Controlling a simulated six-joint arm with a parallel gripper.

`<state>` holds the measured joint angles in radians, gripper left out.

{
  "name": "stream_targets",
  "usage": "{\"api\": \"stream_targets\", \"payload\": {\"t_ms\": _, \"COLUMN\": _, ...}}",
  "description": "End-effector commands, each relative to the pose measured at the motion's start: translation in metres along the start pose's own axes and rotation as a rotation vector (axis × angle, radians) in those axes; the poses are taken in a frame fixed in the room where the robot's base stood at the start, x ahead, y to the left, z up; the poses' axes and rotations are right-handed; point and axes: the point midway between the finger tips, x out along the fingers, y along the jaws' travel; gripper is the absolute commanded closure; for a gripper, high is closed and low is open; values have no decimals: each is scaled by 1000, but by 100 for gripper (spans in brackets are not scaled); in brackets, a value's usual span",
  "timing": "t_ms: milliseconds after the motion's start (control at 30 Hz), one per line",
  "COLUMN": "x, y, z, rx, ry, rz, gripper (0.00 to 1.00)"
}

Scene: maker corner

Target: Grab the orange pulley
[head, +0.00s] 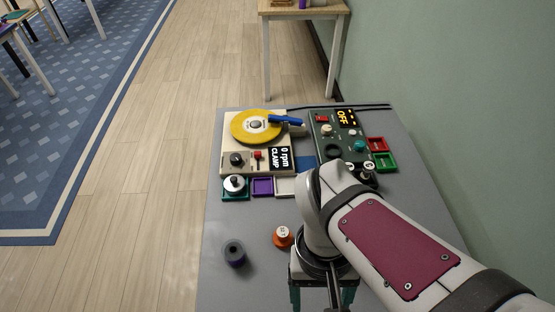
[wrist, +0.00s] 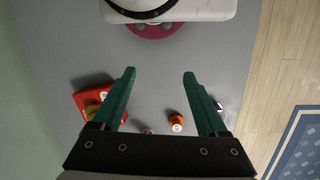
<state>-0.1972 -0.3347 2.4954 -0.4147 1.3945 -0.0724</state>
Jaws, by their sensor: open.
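The orange pulley (head: 284,237), a small round part with a pale marking on top, stands on the grey table just left of my arm in the head view. In the wrist view the orange pulley (wrist: 177,121) shows between my fingers, near the right one and closer to the gripper's body than the fingertips. My gripper (wrist: 159,72) is open, with two green fingers apart and nothing held. In the head view my gripper (head: 322,297) is partly hidden behind my arm at the bottom. Height above the table is hard to tell.
A dark spool (head: 235,253) stands left of the pulley. A turntable (head: 225,150), a control panel (head: 323,131) and small coloured trays lie farther back. In the wrist view a red tray (wrist: 82,100) holding something yellow sits by the left finger.

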Motion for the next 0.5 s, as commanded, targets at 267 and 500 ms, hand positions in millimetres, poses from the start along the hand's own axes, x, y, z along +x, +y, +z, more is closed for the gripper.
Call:
{"api": "stream_targets", "payload": {"t_ms": 267, "x": 52, "y": -62, "z": -89, "rx": -1354, "ry": -241, "rz": 990, "gripper": 24}}
{"api": "stream_targets", "payload": {"t_ms": 500, "x": 101, "y": -152, "z": -106, "rx": -1956, "ry": -309, "rz": 1536, "gripper": 24}}
